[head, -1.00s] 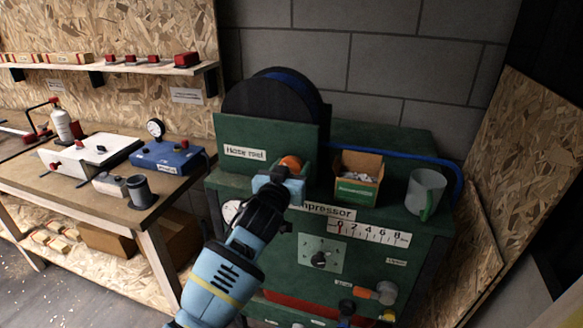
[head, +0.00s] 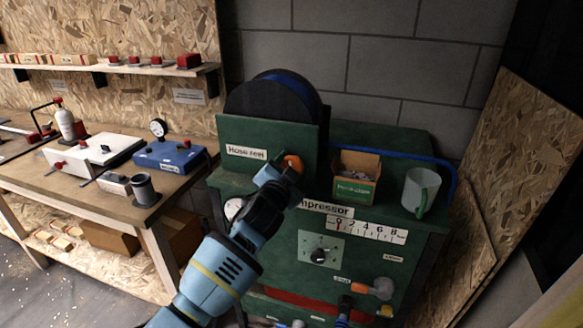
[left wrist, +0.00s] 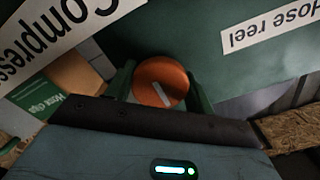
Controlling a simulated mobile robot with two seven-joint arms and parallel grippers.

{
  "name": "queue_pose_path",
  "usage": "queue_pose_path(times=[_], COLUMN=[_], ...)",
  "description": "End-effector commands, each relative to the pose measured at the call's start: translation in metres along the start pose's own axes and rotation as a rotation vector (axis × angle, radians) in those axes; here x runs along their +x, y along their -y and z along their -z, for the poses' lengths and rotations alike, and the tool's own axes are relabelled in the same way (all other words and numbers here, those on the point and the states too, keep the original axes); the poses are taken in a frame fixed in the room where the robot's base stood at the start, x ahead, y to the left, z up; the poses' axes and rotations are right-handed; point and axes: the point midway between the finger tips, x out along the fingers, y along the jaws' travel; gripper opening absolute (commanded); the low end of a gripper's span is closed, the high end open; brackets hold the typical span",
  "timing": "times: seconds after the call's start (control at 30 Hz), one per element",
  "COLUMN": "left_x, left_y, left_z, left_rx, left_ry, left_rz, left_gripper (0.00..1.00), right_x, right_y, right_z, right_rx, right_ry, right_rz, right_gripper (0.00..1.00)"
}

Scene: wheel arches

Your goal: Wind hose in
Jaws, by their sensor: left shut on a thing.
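The hose reel is a dark drum (head: 272,103) behind a green panel labelled "Hose reel" (head: 245,135), on top of the green compressor cabinet (head: 270,285). Blue hose (head: 452,178) runs from behind the box along the cabinet's back and bends down at the right. An orange knob (head: 293,162) sticks out at the panel's lower right. My left gripper (head: 284,172) is shut on this knob. In the left wrist view the knob's round face (left wrist: 160,82) with a pale mark sits between the green fingers. My right gripper is out of view.
An open box of hose clips (head: 356,190) stands close right of the knob, and a grey mug (head: 421,190) is further right. A workbench (head: 90,200) with a blue gauge box (head: 170,156) stands at left. The cabinet front has a dial (head: 320,254) and fittings.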

Motion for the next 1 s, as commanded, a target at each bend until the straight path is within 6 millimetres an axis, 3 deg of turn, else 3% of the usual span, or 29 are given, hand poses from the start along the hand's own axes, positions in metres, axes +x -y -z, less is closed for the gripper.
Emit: queue_pose_path(times=[0.53,0.57,0.7,1.0], left_x=[0.0000,0.0000,0.0000,-0.0003], left_y=[-0.0003,-0.0003,-0.0002,-0.0001], left_z=[-0.0010,-0.0010,-0.0009,-0.0005], left_rx=[0.031,0.031,0.030,0.027], left_ry=[0.002,0.002,0.001,0.001], left_rz=[0.000,0.000,0.000,0.000], left_gripper=[0.30,0.54,0.73,0.75], right_x=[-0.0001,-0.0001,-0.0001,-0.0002], right_y=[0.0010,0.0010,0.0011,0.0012], right_z=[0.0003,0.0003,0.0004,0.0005], right_rx=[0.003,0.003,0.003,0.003], right_ry=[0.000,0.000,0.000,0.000], right_rz=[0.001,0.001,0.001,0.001], right_gripper=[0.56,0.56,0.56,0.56])
